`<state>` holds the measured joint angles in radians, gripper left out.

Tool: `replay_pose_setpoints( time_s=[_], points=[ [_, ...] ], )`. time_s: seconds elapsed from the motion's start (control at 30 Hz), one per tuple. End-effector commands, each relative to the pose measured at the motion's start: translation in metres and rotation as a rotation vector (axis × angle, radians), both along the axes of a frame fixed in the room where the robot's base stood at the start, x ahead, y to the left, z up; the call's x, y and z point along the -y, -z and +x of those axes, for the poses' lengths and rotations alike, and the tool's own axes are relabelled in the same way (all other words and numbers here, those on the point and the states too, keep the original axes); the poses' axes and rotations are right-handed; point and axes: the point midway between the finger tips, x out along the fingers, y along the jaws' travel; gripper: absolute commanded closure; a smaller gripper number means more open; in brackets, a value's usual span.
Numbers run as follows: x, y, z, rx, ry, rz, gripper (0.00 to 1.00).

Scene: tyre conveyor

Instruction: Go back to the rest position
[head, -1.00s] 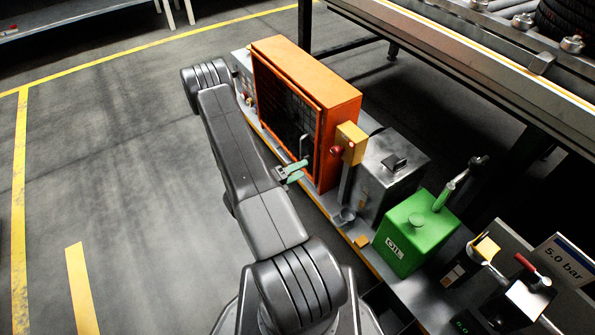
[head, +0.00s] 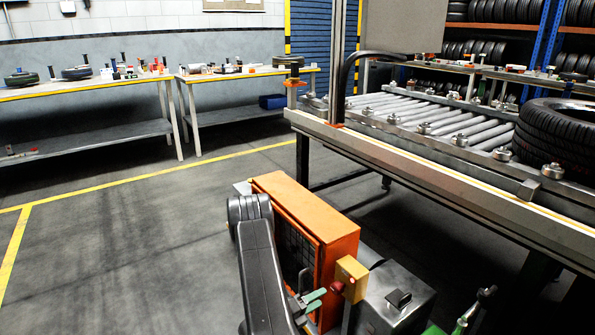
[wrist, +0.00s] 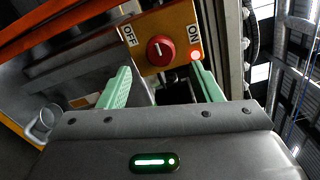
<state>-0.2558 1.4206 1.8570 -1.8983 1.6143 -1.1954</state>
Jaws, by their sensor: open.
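My gripper (head: 315,298) is open and empty, its two green fingers apart. It is low in the head view, in front of the orange frame and left of a yellow switch box (head: 352,280). In the wrist view the fingers of my gripper (wrist: 161,72) point toward the box, which carries a red knob (wrist: 160,49) and the words OFF and ON. A small red light (wrist: 196,56) glows below ON. The knob sits beyond the fingers, not between them. I cannot tell whether a finger touches the box.
An orange frame with mesh (head: 332,222) stands beside my arm. A roller conveyor (head: 410,185) with a black tyre (head: 560,135) fills the right. Worktables (head: 85,88) with small items line the back wall. The floor at left (head: 120,235) is clear.

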Motion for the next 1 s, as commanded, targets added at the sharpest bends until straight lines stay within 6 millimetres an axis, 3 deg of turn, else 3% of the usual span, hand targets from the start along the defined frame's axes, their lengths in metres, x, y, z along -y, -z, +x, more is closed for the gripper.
replay_pose_setpoints(
  time_s=[0.3,0.5,1.0],
  points=[
    [0.039,0.000,0.024,0.002,0.004,0.000,0.41],
    [0.053,0.000,0.035,0.001,0.002,0.000,0.41],
    [0.057,0.000,0.037,0.000,0.000,0.000,0.41]
  ],
)
